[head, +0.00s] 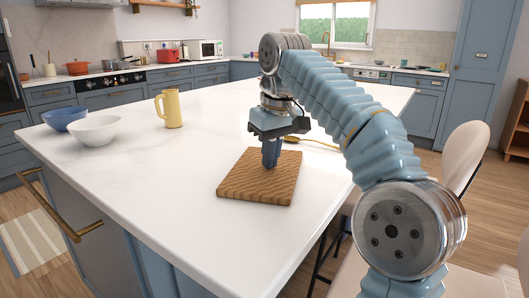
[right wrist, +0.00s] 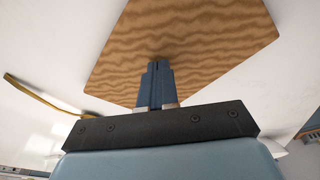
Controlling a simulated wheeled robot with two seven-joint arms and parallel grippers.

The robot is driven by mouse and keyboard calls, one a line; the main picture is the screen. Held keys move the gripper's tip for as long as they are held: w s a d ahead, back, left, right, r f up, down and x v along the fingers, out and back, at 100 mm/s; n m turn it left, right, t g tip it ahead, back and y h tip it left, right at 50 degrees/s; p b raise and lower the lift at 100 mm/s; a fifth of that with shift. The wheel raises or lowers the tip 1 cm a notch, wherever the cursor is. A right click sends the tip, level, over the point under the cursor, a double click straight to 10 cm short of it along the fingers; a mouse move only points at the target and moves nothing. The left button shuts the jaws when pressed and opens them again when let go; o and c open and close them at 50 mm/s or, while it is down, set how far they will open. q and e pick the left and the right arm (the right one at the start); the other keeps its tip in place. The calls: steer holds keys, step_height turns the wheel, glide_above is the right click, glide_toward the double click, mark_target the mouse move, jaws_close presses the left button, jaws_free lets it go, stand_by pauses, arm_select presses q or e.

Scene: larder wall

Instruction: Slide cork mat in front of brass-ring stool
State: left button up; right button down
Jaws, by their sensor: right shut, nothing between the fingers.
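The cork mat (head: 258,188), a tan slab with a wavy grain, lies flat on the white island top. My right gripper (head: 271,164) is shut and empty, pointing down with its fingertips at the far part of the mat's upper face. In the right wrist view the mat (right wrist: 185,40) fills the upper middle, and the closed blue fingers (right wrist: 156,68) overlap it; I cannot tell whether they press on it. A cream stool (head: 466,155) stands at the island's right side, partly hidden by my right arm. No brass ring shows on it. My left gripper is out of view.
A yellow mug (head: 169,108), a white bowl (head: 95,130) and a blue bowl (head: 64,118) stand on the left of the island top (head: 150,165). A thin gold-coloured object (head: 312,143) lies beyond the mat. The top is clear in front and left of the mat.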

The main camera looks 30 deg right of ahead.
steer(key=shift+s+f, duration=0.1)
steer(key=shift+f, duration=0.35)
steer(key=shift+d+r+p, duration=0.25)
steer(key=shift+r+p, duration=0.5)
steer(key=shift+p, duration=0.3)
steer(key=shift+a+r+p, duration=0.15)
steer(key=shift+p, duration=0.15)
steer(key=s+b, duration=0.2)
steer(key=s, duration=0.9)
steer(key=shift+b, duration=0.35)
steer(key=shift+s, duration=0.45)
